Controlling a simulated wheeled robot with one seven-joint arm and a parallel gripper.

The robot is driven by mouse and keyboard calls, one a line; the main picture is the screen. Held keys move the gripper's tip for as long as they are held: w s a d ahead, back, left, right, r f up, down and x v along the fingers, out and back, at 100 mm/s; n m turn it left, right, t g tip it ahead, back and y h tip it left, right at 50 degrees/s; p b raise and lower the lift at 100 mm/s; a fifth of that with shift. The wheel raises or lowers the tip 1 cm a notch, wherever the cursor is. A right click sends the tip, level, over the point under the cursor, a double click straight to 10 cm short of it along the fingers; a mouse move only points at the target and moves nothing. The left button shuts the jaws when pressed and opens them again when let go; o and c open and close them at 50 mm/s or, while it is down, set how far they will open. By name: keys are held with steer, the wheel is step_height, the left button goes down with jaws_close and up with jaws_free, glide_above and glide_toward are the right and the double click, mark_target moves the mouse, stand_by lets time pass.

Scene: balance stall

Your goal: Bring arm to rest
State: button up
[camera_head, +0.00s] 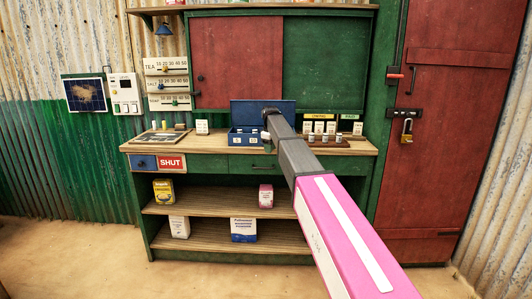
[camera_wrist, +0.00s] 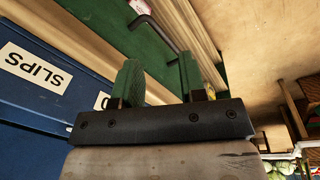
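My arm reaches from the lower right of the head view across to the counter (camera_head: 222,145). Its end is in front of the blue box (camera_head: 262,105) with a raised lid, and the arm hides part of that box. In the wrist view my gripper (camera_wrist: 160,74) has two green-padded fingers standing apart with nothing seen between them. The blue box with a SLIPS label (camera_wrist: 33,68) is at the left of that view, close beside the gripper. A green front with a dark handle (camera_wrist: 152,30) shows beyond the fingers. I cannot tell the exact gap to either.
Small boxes and bottles (camera_head: 325,127) stand on the counter right of the arm. A tray (camera_head: 162,136) lies at the left. Shelves with packets (camera_head: 243,229) are below. A padlocked red door (camera_head: 435,130) is at right. Bare floor (camera_head: 170,278) lies in front.

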steer(key=s+d+f+m, duration=0.3)
steer(key=s+d+f, duration=0.2)
steer(key=s+f, duration=0.5)
steer(key=s+d+f+m, duration=0.3)
steer(key=s+d+f, duration=0.2)
steer(key=s+f, duration=0.55)
steer(key=s+d+f+m, duration=0.2)
steer(key=s+f, duration=0.1)
steer(key=s, duration=0.4)
steer(key=s+d+f+m+g, duration=0.1)
steer(key=s+d+f+m, duration=0.1)
steer(key=s+f, duration=0.2)
steer(key=s+d+f+m, duration=0.1)
steer(key=s+f, duration=0.3)
steer(key=s, duration=0.6)
steer(key=shift+s+d+f+m+g, duration=0.2)
steer(key=shift+s+d+m+g, duration=0.15)
steer(key=shift+d, duration=0.5)
